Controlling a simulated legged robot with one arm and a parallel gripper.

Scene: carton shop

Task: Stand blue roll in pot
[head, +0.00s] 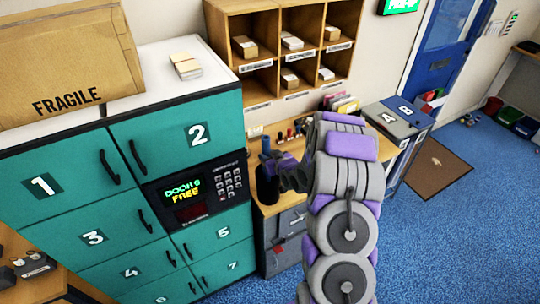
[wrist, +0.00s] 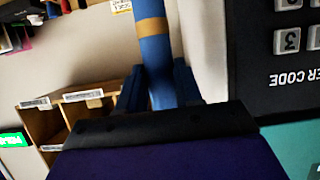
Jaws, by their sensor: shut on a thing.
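The blue roll (wrist: 155,60) has a tan band around it. In the wrist view it stands between the two dark fingers of my gripper (wrist: 160,92), which is shut on it. In the head view my gripper (head: 270,166) is over the left end of the wooden desk, close to the locker keypad. A dark upright shape shows at its fingers there, but I cannot tell clearly whether it is the roll.
Teal numbered lockers (head: 80,195) with a keypad panel (head: 200,190) stand left of my gripper. Wooden pigeonholes (head: 290,60) hang on the wall behind. Several small red and dark items (head: 293,132) stand at the desk's back.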

